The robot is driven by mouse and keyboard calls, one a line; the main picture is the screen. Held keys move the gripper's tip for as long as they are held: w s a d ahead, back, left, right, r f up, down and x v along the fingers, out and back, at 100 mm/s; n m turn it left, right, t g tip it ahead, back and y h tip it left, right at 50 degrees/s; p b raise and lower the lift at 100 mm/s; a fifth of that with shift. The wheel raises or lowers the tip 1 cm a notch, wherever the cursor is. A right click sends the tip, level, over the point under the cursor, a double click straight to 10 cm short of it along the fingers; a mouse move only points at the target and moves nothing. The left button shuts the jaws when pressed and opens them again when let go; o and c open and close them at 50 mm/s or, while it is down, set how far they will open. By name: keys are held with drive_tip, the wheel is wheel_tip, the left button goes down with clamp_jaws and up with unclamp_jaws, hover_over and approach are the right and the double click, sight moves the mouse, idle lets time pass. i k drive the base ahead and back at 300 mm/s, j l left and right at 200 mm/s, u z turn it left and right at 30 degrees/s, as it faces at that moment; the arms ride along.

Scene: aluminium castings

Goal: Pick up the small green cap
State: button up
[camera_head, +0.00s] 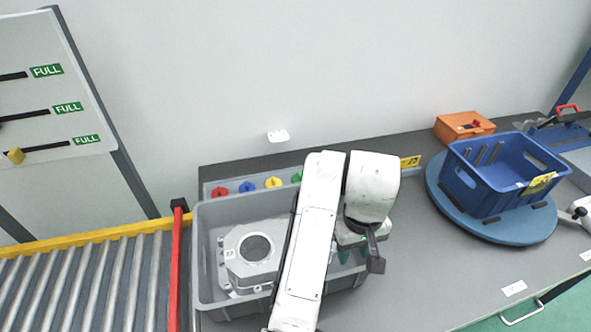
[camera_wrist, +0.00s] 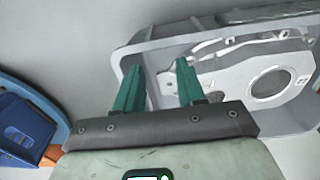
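The small green cap (camera_head: 297,177) sits at the right end of a row of coloured caps on a grey strip behind the grey crate, right beside my arm, which may hide part of it. I do not see it in the wrist view. My gripper (camera_head: 355,254) is over the right part of the grey crate, in front and to the right of the cap. In the wrist view its two green fingers (camera_wrist: 160,80) stand apart with nothing between them.
The grey crate (camera_head: 208,295) holds an aluminium casting (camera_head: 235,270). Red (camera_head: 219,191), blue (camera_head: 247,187) and yellow (camera_head: 273,182) caps stand left of the green one. A blue crate (camera_head: 500,192) on a round turntable (camera_head: 510,232) is at right. Bench between is clear.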

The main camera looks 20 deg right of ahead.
sight(297, 179)
drive_tip(key=i, duration=1.2)
